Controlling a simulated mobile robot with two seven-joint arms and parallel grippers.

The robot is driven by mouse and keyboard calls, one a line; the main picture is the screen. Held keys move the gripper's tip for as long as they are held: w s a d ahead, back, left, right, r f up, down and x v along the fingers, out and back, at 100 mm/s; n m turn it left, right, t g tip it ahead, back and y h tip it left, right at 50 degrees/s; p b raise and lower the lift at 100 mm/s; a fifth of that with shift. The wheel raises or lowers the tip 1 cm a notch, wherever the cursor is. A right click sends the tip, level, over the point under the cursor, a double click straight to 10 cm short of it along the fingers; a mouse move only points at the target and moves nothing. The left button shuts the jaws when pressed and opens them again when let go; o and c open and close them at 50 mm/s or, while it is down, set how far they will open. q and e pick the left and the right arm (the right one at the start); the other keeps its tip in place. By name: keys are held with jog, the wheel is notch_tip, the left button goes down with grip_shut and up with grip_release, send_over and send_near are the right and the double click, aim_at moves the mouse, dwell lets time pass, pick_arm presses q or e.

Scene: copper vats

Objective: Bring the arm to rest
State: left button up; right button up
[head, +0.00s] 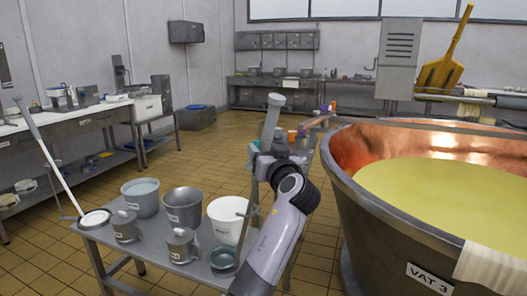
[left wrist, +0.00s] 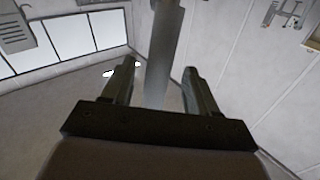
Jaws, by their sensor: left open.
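My left arm comes up from the bottom middle of the head view. Its left gripper (head: 266,146) is raised above the floor between the small table and the copper vat. In the left wrist view the two fingers stand apart, so the gripper is open. A grey bar (left wrist: 163,45) shows between and beyond the fingers, with a gap on either side; I cannot tell what it is. A pale grey upright bar (head: 272,116) also shows at the gripper in the head view. My right gripper is not in view.
A copper vat (head: 397,232) of yellow liquid fills the right. A low table (head: 150,247) with buckets and jugs stands left of my arm. A long-handled tool (head: 48,158) leans at the left. Another bench (head: 75,122) runs along the left wall. Tiled floor is clear behind.

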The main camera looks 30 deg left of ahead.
pick_arm(q)
jog(key=s+d+f+m+t+h+p, duration=0.1)
jog(key=s+d+f+m+h, duration=0.2)
jog(key=f, duration=0.5)
jog(key=s+d+f+m+h+p, duration=0.1)
jog(key=s+d+f+m+h, duration=0.15)
jog(key=f, duration=0.45)
jog(key=s+d+f+m+t+h+p, duration=0.1)
jog(key=s+d+f+m+h, duration=0.25)
jog(key=f, duration=0.45)
jog(key=s+d+f+g+h+p, duration=0.1)
jog(key=s+d+f+h, duration=0.1)
jog(key=s+f, duration=0.2)
jog(key=s+d+f+m+g+h+p, duration=0.1)
jog(key=s+d+f+h, duration=0.2)
jog(key=s, duration=0.8)
jog(key=s+d+f+m+h+p, duration=0.1)
jog(key=s+d+f+h, duration=0.1)
jog(key=s+f, duration=0.4)
jog(key=shift+s+d+g+h, duration=0.4)
jog(key=shift+s+d, duration=0.3)
jog(key=shift+s, duration=0.1)
jog(key=shift+f, duration=0.1)
